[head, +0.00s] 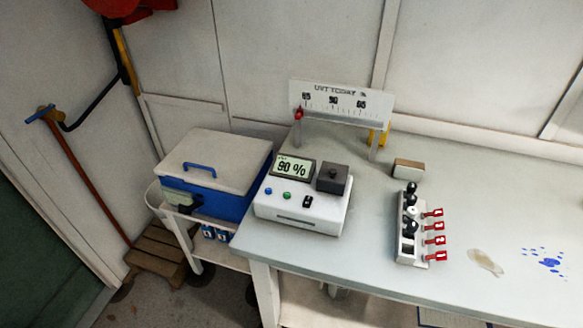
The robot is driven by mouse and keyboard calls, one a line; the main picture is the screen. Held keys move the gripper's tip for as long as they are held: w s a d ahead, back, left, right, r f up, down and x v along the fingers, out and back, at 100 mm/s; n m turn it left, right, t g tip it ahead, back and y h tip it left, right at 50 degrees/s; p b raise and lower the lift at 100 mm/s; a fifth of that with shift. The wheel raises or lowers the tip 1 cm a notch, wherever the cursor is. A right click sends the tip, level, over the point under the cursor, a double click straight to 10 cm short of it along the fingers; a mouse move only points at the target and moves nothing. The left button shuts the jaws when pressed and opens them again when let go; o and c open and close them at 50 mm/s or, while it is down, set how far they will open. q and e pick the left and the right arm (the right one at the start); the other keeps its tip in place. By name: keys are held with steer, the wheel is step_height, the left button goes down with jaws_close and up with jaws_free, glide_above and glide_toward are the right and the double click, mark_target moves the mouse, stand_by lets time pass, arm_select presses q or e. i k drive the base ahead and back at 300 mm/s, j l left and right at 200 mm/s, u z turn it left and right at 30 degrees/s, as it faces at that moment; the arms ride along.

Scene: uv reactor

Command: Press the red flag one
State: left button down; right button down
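A white rack (409,246) stands on the bench at the right centre. It holds black-topped pieces (410,205) and one with a white top. Several red tags stick out from its right side, from the far one (433,212) to the near one (436,256). A small red marker (298,113) sits at the left end of the "UVT TODAY" scale board (341,98). A white meter (300,213) reads 90 % and has a blue button (268,191), a green button (287,195) and a black switch (307,201). Neither gripper is in view.
A black block (332,178) sits on the meter. A blue cooler with a white lid (212,160) stands on a cart left of the bench (370,275). A small box (408,168) lies behind the rack. Brown and blue stains mark the bench right of it.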

mark_target(442, 255)
steer(key=z, duration=1.25)
